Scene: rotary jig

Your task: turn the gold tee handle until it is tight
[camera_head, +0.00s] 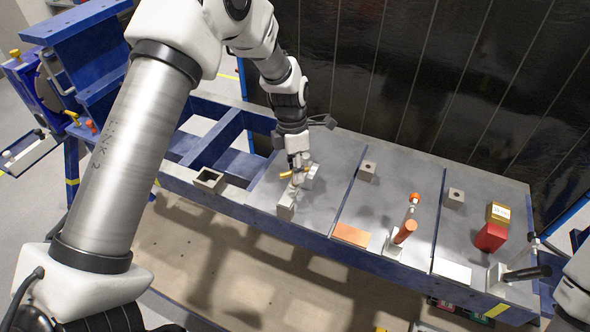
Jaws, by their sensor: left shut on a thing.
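The gold tee handle (286,175) is at the left part of the grey bench top, by a small pale metal clamp block (286,208). My left gripper (298,172) points down from above and is shut on the gold handle; its fingers hide part of it. Only a short gold end shows clearly to the left of the fingers, with a bit of gold on their other side. The threaded part is too small to make out.
To the right stand an orange-topped toggle clamp (405,232), a copper plate (351,236), small grey blocks (367,171), a red block (490,237) and a black-handled clamp (525,274). An open blue frame (215,140) lies left. A dark panel stands behind the bench.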

